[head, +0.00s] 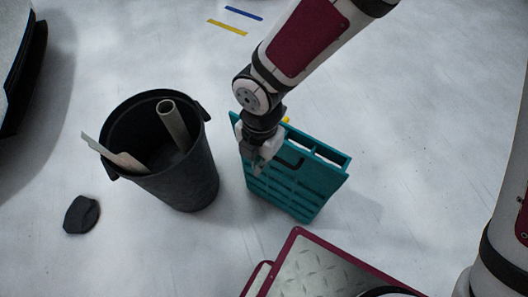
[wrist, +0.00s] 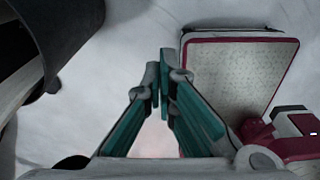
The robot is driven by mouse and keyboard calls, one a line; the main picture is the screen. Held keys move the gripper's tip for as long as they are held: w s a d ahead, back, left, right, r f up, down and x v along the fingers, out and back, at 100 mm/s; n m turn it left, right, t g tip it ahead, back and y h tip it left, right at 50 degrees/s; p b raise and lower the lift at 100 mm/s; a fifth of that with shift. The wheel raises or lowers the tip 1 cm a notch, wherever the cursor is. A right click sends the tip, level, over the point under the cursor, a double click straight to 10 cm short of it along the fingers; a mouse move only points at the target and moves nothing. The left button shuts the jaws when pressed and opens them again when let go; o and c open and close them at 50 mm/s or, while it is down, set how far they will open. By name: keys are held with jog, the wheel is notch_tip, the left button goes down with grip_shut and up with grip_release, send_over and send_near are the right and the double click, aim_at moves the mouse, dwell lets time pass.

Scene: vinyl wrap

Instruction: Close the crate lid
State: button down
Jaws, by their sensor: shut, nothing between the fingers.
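A teal slatted crate (head: 282,190) stands upright on the floor in the middle of the head view. Its narrow top has slots, and a dark bent bar shows near its upper edge. I cannot pick out the lid or tell its angle. My gripper (head: 260,164) points down at the crate's upper left part, in front of its near face. It is shut and empty; whether it touches the crate is unclear. In the wrist view my gripper (wrist: 163,78) is at the middle, with teal surfaces along both sides.
A black bin (head: 168,172) with a tube and a flat pale piece stands close left of the crate. A dark lump (head: 81,214) lies left of it. A maroon-edged metal plate (head: 318,272) is in front. Floor behind the crate is mostly clear, with blue and yellow strips.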

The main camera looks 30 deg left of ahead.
jog(key=w+f+b, duration=0.1)
jog(key=w+f, duration=0.2)
jog(key=f, duration=0.2)
jog(key=shift+w+f+b, duration=0.15)
jog(key=shift+w+b, duration=0.05)
jog(key=shift+b, duration=0.1)
jog(key=shift+w+d, duration=0.1)
dwell(0.4)
jog(key=shift+w+r+g+p, duration=0.25)
jog(key=shift+g+p, duration=0.05)
jog(key=shift+p, duration=0.15)
